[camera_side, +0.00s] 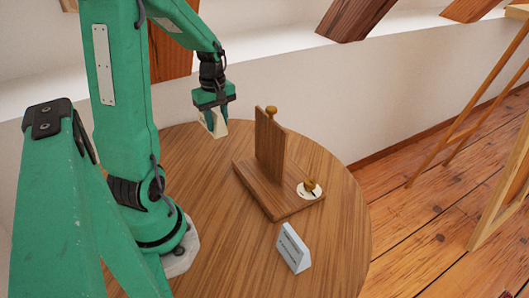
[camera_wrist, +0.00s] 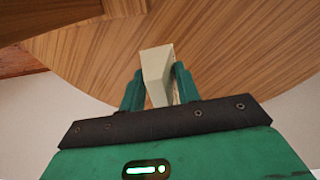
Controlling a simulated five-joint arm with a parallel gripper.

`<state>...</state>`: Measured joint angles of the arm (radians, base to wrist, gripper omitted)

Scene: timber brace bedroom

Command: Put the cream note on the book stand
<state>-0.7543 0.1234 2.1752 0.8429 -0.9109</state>
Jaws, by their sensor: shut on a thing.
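My gripper (camera_side: 213,104) is shut on the cream note (camera_side: 218,125), a small folded card, and holds it above the far part of the round table. In the wrist view the cream note (camera_wrist: 156,66) sits between the two green fingers (camera_wrist: 160,90). The wooden book stand (camera_side: 268,183) stands to the right of my gripper, with an upright back panel and a flat base. The note is apart from the stand. The stand's far side is hidden behind its panel.
A pale blue folded card (camera_side: 293,249) with writing stands on the round table (camera_side: 225,240) near the front right. A white disc (camera_side: 311,193) with a brass knob is at the stand's right end. A wooden frame (camera_side: 497,205) stands on the floor at right. The table's front middle is clear.

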